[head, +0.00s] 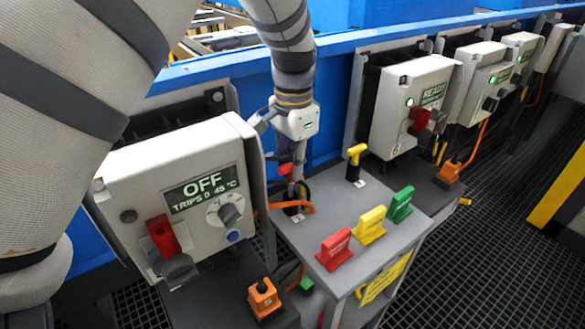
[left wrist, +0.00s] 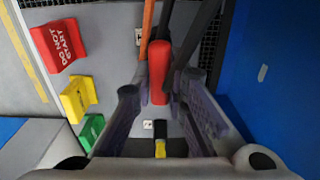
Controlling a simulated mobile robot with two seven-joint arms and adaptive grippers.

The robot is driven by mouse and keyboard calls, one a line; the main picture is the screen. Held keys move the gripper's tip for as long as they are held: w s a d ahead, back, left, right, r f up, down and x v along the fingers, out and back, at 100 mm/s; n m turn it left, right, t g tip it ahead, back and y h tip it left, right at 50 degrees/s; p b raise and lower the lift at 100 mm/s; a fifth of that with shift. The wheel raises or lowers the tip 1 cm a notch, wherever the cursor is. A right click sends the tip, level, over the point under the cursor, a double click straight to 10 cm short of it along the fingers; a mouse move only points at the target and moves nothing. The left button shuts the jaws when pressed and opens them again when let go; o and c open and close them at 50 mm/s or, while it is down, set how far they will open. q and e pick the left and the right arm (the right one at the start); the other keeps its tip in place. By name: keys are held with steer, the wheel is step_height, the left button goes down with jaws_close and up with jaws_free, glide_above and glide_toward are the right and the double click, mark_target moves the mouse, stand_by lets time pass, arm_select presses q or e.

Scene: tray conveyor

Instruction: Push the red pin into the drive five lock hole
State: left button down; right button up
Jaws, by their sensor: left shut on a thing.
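My left gripper (head: 287,178) points down over the back left of the grey stand, shut on the red pin (head: 286,168). In the left wrist view the red pin (left wrist: 160,66) lies between the fingertips; its lower end is hard to see in the head view. A drive box with an OFF display (head: 203,187) stands left of the stand, with a red lever (head: 162,236), a grey knob and a blue button on its front. The box behind it carries a 6; I read no 5 on the OFF box. I cannot make out the lock hole clearly. My right gripper is out of view.
The stand holds a red tag (head: 335,248), a yellow tag (head: 369,225), a green tag (head: 400,205) and a yellow-handled black pin (head: 355,162). An orange cable (head: 290,206) runs near my gripper. A blue rail runs behind. Orange plugs sit below the drives.

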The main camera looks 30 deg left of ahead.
arm_select(q)
steer(key=shift+r, duration=1)
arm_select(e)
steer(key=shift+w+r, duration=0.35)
arm_select(q)
steer(key=shift+r+p, duration=0.65)
steer(key=shift+r, duration=1.45)
steer(key=shift+f, duration=0.1)
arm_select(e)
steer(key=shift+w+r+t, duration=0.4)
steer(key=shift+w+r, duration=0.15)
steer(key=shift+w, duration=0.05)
